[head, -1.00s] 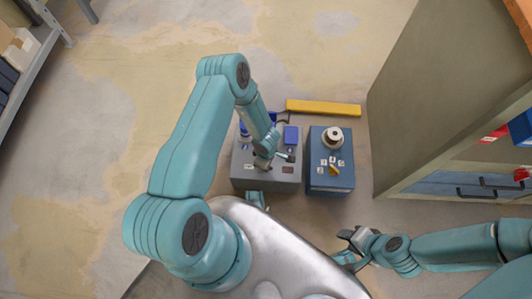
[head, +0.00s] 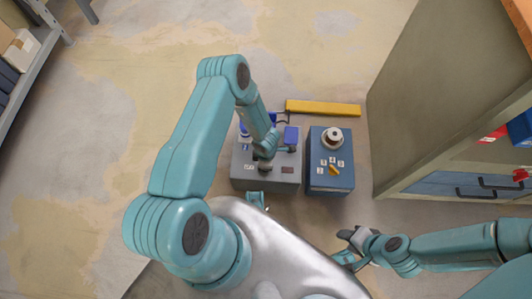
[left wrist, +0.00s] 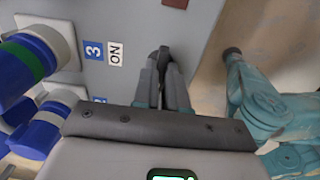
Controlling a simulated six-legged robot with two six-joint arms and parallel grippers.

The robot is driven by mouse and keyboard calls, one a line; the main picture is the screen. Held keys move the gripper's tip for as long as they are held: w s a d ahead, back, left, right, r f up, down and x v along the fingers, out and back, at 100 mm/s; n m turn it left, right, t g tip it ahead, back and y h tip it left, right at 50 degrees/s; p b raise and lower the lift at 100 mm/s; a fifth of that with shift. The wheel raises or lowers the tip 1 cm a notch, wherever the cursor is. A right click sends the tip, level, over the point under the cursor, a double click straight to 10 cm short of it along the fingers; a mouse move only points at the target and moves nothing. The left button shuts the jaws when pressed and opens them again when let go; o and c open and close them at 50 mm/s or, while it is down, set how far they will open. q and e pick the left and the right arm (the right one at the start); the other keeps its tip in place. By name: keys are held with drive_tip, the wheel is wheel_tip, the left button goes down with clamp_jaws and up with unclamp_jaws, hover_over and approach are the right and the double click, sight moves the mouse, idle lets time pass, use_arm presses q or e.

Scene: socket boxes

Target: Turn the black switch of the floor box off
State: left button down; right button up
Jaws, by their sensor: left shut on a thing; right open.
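The grey floor box (head: 242,180) stands on the floor ahead of my body, with blue sockets and small labels on its top. My left gripper (head: 265,160) is down over that top, and the arm hides part of it. In the left wrist view my left gripper (left wrist: 166,62) is shut on the small black switch (left wrist: 160,52), beside the "ON" label (left wrist: 115,53). The fingers cover most of the switch, so its setting cannot be read. My right gripper (head: 350,246) is open and empty, low at the right, away from the box.
A yellow bar (head: 323,108) lies behind. A cabinet (head: 430,110) stands right, a shelf (head: 35,70) far left. The left floor is open.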

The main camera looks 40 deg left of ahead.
use_arm(q)
drive_tip(key=shift+a, duration=0.15)
drive_tip(key=c, duration=1.2)
unclamp_jaws()
wheel_tip(320, 180, up, 16)
drive_tip(key=p, duration=0.6)
drive_tip(key=shift+r+p, duration=0.2)
drive_tip(key=shift+p, duration=0.15)
